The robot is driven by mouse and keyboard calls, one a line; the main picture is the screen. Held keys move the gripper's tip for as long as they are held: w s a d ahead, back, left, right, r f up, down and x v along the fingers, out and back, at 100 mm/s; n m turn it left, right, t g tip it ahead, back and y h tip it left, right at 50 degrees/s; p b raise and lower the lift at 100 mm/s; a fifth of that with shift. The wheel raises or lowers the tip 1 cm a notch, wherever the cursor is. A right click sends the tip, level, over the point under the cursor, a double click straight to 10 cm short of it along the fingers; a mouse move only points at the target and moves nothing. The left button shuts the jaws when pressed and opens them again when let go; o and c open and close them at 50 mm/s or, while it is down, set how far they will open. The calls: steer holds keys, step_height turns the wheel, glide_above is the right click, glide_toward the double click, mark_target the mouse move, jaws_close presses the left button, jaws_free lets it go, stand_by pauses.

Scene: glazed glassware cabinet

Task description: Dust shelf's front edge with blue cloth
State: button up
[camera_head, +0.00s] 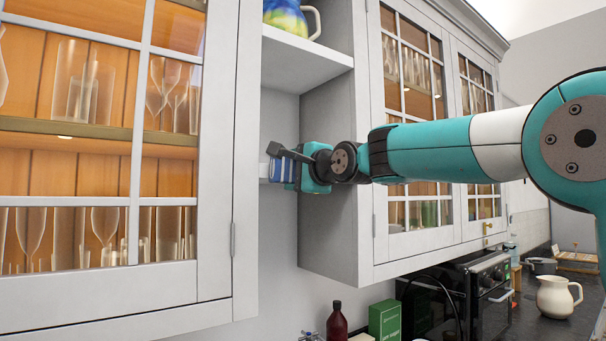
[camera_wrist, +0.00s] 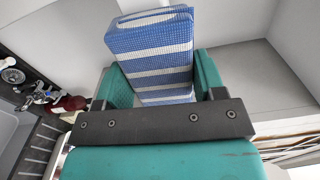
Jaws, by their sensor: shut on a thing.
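A folded blue and white striped cloth (camera_wrist: 155,55) stands up between the teal fingers of my gripper (camera_wrist: 163,82), which is shut on it. In the head view, my gripper (camera_head: 284,164) reaches left in front of the recess between the glazed cabinets. Only a small part of the cloth (camera_head: 272,170) shows there, at the gripper's end. The white open shelf (camera_head: 310,46) is above the gripper, with its front edge in view. The cloth is below that edge and apart from it. A blue, green and yellow jug (camera_head: 286,16) stands on the shelf, its top cut off.
A glazed cabinet (camera_head: 232,150) with glassware is at the left, another (camera_head: 345,225) at the right, close behind my arm. Below are a dark red bottle (camera_head: 337,322), a green box (camera_head: 384,318) and a cream pitcher (camera_head: 556,296). The recess under the shelf looks empty.

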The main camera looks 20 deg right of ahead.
steer(key=shift+f, duration=0.1)
steer(key=shift+b+v, duration=1.85)
steer(key=shift+v, duration=1.05)
steer(key=shift+s, duration=0.1)
steer(key=b+v, duration=0.1)
steer(key=v, duration=0.2)
